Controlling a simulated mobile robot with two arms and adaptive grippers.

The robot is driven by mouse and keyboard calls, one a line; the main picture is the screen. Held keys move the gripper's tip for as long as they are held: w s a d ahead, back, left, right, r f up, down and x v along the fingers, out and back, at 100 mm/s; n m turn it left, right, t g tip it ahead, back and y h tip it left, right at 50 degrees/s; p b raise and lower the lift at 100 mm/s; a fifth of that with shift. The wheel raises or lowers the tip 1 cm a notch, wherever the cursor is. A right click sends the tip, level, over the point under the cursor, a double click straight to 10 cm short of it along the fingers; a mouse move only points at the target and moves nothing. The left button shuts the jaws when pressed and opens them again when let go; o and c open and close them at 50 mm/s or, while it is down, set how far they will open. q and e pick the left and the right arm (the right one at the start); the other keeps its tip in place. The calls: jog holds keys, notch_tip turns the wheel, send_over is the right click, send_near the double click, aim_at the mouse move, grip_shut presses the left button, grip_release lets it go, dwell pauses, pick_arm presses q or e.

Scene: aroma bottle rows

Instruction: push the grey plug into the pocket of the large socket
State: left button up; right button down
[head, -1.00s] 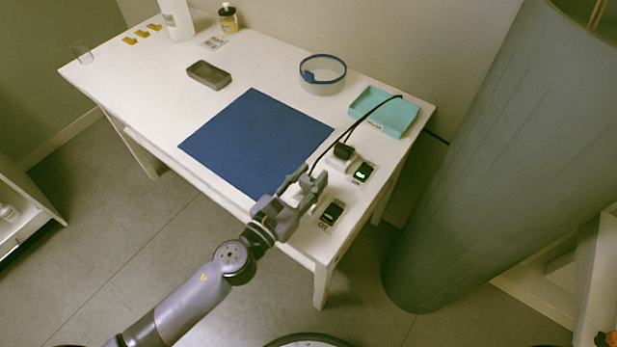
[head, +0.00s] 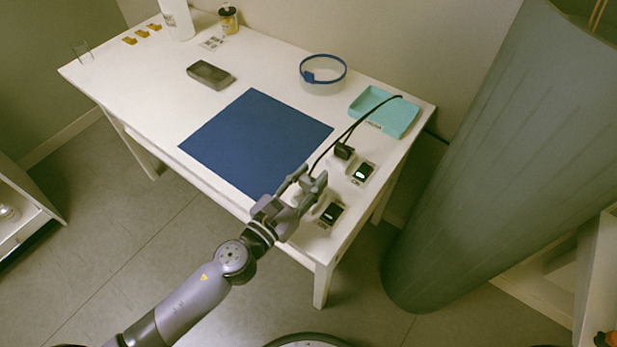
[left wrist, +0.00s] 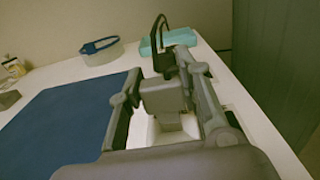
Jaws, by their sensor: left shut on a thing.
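My left gripper (head: 303,184) is at the near right part of the white table, low over the tabletop. In the left wrist view its two fingers are shut on the grey plug (left wrist: 162,96), which stands upright between them. The white large socket (left wrist: 155,133) lies directly below the plug. The plug's lower end meets the socket's opening in that view; how deep it sits I cannot tell. In the head view the gripper mostly covers plug and socket. My right gripper is not in view.
A black plug (head: 343,151) sits in another socket beside the gripper. Black cords run to the turquoise tray (head: 385,113). Two small display boxes (head: 362,173) (head: 332,213) lie close by. A blue mat (head: 255,142) lies left, and a clear blue-rimmed bowl (head: 323,76) stands behind.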

pick_arm(q)
jog(key=shift+f+b, duration=1.4)
jog(key=shift+f, duration=0.1)
jog(key=o, duration=1.2)
jog(key=shift+s+a, duration=0.1)
jog(key=v, duration=1.1)
jog(key=shift+s+a, duration=0.2)
jog(key=shift+s, duration=0.15)
